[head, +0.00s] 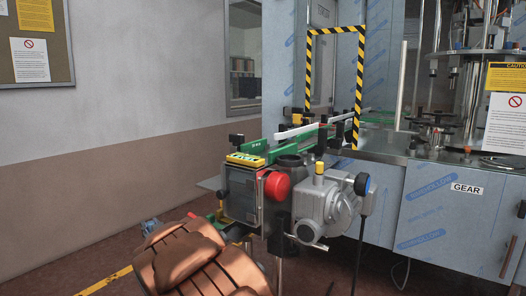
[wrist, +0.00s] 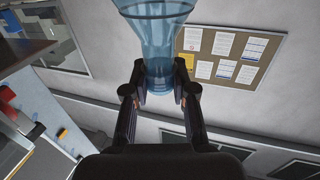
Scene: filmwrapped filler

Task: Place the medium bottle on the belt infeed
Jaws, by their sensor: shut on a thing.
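In the wrist view, my gripper (wrist: 158,90) is shut on a clear blue bottle (wrist: 156,28), with one finger on each side of its narrower part. The bottle's wide part runs out of the top of the picture. The belt infeed (head: 262,152) shows in the head view as a narrow conveyor with green side rails, running back toward the machine. The bottle and my gripper cannot be made out in the head view.
A black-and-yellow striped frame (head: 358,95) arches over the conveyor. A red round knob (head: 276,185), a control box and a grey motor (head: 322,208) sit below its near end. The film-covered machine cabinet (head: 435,205) stands right. A noticeboard (head: 42,42) hangs on the left wall.

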